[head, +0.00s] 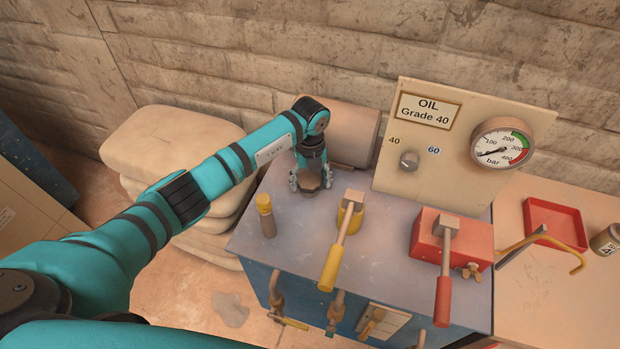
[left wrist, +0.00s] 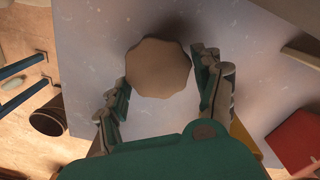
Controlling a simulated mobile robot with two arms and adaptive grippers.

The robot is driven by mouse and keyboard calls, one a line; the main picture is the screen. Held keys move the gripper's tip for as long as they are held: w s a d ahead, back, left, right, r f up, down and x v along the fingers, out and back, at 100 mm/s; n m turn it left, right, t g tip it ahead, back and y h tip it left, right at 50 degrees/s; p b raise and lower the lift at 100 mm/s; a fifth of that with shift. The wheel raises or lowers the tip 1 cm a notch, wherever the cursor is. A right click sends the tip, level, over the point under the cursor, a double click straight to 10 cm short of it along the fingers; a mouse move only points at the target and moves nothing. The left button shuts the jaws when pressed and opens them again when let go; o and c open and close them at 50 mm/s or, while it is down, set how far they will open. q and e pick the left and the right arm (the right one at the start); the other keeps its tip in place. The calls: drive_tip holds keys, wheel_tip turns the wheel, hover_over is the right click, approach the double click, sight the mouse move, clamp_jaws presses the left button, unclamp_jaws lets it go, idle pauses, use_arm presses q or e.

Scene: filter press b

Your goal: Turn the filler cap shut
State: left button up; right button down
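The filler cap (head: 308,184) is a brown, many-sided knob on the grey top of the press, near its back left. It shows from above in the left wrist view (left wrist: 158,68). My left gripper (head: 311,178) points down over it, one finger on each side. In the left wrist view the left gripper (left wrist: 160,66) has its fingers spread around the cap. The left finger is close to the cap's edge, and a narrow gap shows at the right finger. The cap's underside and seat are hidden. My right gripper is not in view.
A yellow-topped cylinder (head: 266,216) stands left of a yellow-handled lever (head: 335,252). A red block (head: 425,240) with a red-handled lever (head: 443,285) is further right. A panel with a pressure gauge (head: 499,144) rises behind. A red tray (head: 553,222) lies far right.

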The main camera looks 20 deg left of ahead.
use_arm(q)
drive_tip(key=c, duration=0.7)
drive_tip(key=m+b, duration=0.1)
drive_tip(key=m, duration=0.1)
drive_tip(key=m+b, duration=0.3)
drive_tip(key=b, duration=0.1)
drive_tip(key=shift+a+f+m, duration=0.15)
drive_tip(key=shift+a+m, duration=0.1)
drive_tip(key=shift+m, duration=0.15)
drive_tip(key=m+b, duration=0.6)
drive_tip(key=shift+a, duration=0.2)
drive_tip(key=m+b, duration=0.4)
drive_tip(key=shift+w+a+m, duration=0.1)
drive_tip(key=shift+w+m, duration=0.05)
drive_tip(key=shift+m, duration=0.25)
drive_tip(key=m+b, duration=0.1)
drive_tip(key=m, duration=0.1)
drive_tip(key=m+b, duration=0.1)
drive_tip(key=m, duration=0.1)
drive_tip(key=shift+w+a+r+b, duration=0.1)
drive_tip(key=shift+r+b, duration=0.1)
drive_tip(key=shift+b, duration=0.2)
drive_tip(key=shift+m, duration=0.3)
drive_tip(key=shift+r, duration=0.1)
